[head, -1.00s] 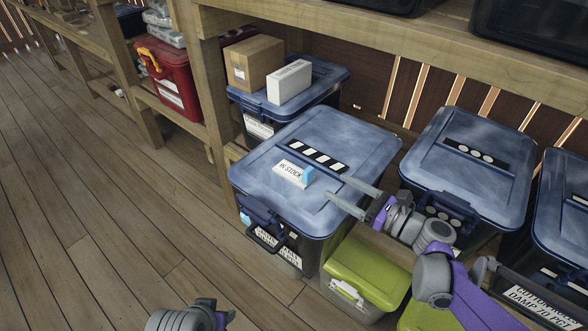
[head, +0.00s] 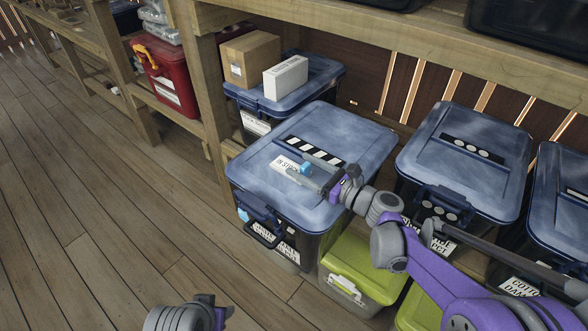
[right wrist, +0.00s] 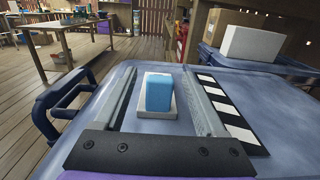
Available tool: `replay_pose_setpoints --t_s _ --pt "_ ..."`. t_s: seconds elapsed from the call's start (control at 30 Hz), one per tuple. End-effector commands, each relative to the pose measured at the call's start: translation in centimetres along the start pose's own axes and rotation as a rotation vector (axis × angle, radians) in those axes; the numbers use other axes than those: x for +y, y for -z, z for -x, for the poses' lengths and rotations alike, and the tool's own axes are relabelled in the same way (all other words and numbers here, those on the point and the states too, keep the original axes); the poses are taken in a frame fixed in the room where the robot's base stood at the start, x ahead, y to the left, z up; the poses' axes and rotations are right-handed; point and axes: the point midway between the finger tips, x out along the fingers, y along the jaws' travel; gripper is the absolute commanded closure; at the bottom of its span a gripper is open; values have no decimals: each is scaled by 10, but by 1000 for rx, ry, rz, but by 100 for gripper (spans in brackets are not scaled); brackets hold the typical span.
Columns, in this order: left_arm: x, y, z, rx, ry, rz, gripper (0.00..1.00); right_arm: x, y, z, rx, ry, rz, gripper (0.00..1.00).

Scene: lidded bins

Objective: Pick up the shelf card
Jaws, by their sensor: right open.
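The shelf card is a small white piece marked "IN STOCK" (head: 285,165) with a light blue block at one end. It lies on the blue lid of the front bin (head: 345,135), beside a black and white striped strip. My right gripper (head: 298,166) is open over the lid, with its fingers reaching along the card and partly covering it. In the right wrist view the blue block (right wrist: 159,93) and its pale base stand between the two open fingers, with gaps at both sides. My left gripper's body (head: 205,316) shows at the bottom edge; its fingers are hidden.
A cardboard box (head: 251,58) and a white box (head: 286,77) stand on the bin behind. Another blue-lidded bin (head: 470,150) is to the right, and a green-lidded bin (head: 360,265) is in front. A wooden shelf post (head: 209,100) rises at the left. The floor at left is clear.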

Motion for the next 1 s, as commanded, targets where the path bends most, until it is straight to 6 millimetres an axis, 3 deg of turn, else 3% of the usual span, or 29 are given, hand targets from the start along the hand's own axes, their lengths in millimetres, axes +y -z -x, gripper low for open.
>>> replay_pose_setpoints --t_s 0.1,0.5,0.83,1.0 --pt "0 0 0 0 0 0 50 0 0 0 0 0 0 31" --pt "0 0 0 0 0 0 50 0 0 1 0 0 0 100" --pt "0 0 0 0 0 0 50 0 -2 1 0 0 0 100" --pt "0 2 4 1 0 0 50 0 -26 1 0 0 0 100"
